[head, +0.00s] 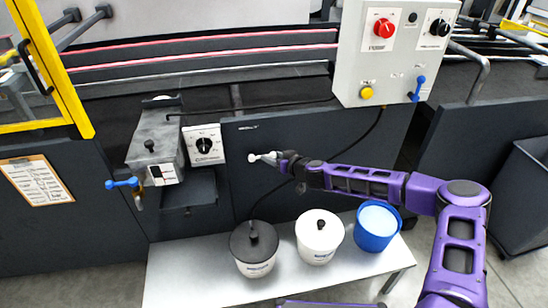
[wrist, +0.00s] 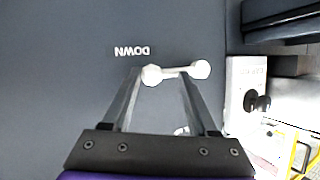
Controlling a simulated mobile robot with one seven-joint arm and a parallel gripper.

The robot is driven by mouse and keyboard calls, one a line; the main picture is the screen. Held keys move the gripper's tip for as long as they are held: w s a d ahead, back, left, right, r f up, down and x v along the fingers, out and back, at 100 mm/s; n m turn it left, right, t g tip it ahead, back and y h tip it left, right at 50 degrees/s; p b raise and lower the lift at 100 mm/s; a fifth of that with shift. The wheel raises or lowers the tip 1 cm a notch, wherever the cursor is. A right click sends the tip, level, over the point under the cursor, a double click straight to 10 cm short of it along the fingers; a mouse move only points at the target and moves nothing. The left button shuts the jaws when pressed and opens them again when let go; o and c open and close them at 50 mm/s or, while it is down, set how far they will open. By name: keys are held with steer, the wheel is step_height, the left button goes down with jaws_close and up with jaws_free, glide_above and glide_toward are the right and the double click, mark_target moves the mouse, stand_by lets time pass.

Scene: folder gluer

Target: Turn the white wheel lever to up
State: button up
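The white wheel lever (head: 262,157) is on the dark machine panel, left of my gripper (head: 283,156) in the head view. It is a short bar with rounded ends and points roughly sideways, to the left in the head view. In the wrist view the lever (wrist: 177,72) lies across the tips of my gripper (wrist: 160,72). The fingers are apart. I cannot tell whether either touches the lever. A "DOWN" label (wrist: 131,51) appears upside down in the wrist view.
A dial box (head: 205,145) and a grey unit with a blue lever (head: 122,182) are left of the lever. A control box (head: 395,50) hangs at upper right. A bench (head: 195,285) below bears a black-lidded tub (head: 254,250), a white tub (head: 319,240) and a blue bucket (head: 377,228).

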jaws_close()
steer(key=shift+r, duration=0.2)
